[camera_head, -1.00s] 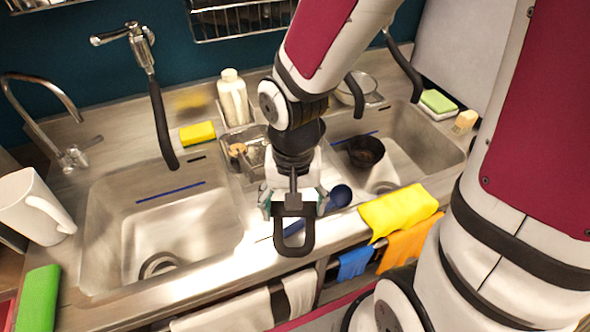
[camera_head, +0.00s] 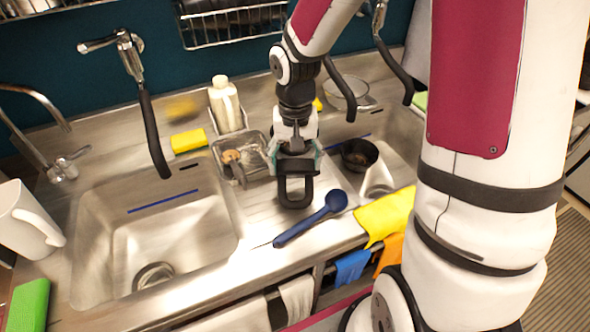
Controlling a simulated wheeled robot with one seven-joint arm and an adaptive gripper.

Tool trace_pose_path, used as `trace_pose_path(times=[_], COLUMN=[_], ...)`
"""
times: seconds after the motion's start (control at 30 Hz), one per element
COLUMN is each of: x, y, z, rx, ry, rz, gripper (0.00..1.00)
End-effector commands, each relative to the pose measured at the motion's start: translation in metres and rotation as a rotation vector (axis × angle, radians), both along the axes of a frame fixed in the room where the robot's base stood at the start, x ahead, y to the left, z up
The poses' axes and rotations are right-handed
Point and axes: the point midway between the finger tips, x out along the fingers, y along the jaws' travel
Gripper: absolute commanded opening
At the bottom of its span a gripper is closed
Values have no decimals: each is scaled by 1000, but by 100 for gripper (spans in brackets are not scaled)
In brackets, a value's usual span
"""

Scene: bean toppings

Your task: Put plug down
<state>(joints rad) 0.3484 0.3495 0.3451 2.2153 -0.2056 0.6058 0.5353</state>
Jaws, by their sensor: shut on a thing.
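My gripper (camera_head: 296,172) points down over the steel drainboard between the two sinks, behind the blue ladle. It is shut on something. A black loop shows at the front of its fingers and hides what lies between them, so I cannot make out the plug's shape or whether it touches the counter. The left sink (camera_head: 115,235) is empty and its round drain (camera_head: 153,276) shows in the bottom. The right sink (camera_head: 400,135) holds a dark bowl (camera_head: 359,154) near its left side.
A blue ladle (camera_head: 310,219) lies in front of my gripper. A small metal tray (camera_head: 240,157) and a white bottle (camera_head: 226,104) stand behind left. A yellow sponge (camera_head: 189,141) lies behind the left sink; yellow cloth (camera_head: 386,216) covers the front edge at right. Black faucet spouts (camera_head: 153,135) hang over the sinks.

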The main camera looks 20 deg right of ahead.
Motion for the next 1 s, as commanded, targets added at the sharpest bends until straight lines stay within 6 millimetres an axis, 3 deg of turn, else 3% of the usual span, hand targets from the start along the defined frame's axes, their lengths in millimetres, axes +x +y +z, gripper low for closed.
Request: trace_pose_path(times=[0.23,0.6,0.63,0.7,1.0], x=[-1,0,0,-1,-1], y=[1,0,0,0,0], z=[-30,-35,-35,-35,-35], rx=[0,-1,-1,-1,-1], ry=[2,0,0,0,0], rz=[2,1,1,1,1], gripper=[18,18,80,94,94])
